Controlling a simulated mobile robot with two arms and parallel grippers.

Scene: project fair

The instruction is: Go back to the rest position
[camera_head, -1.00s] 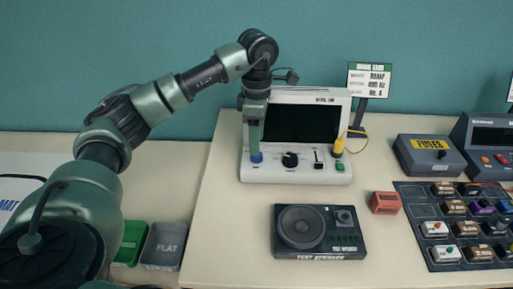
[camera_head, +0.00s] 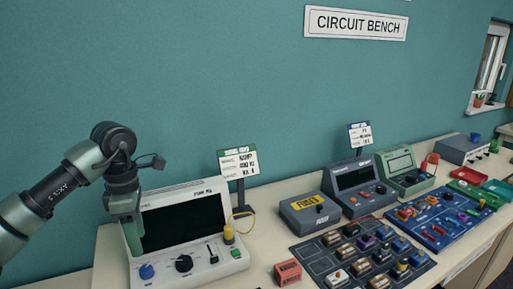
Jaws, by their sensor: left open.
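My left gripper (camera_head: 134,246) hangs fingers down in front of the left part of a white console (camera_head: 205,262) with a dark screen (camera_head: 183,226). It is open and holds nothing that I can see. Its fingertips show just above a blue knob (camera_head: 147,271), with a small gap between them in the picture. The console also bears a black knob (camera_head: 183,263), a slider switch (camera_head: 212,253), a yellow plug (camera_head: 229,235) and a green button (camera_head: 236,253). My right gripper is not in view.
A sign (camera_head: 238,163) stands behind the console. To the right are a grey fuse box (camera_head: 309,213), a red block (camera_head: 288,272), a dark board (camera_head: 345,255) of small parts, and further consoles. A blue board (camera_head: 440,216) lies farther along the bench.

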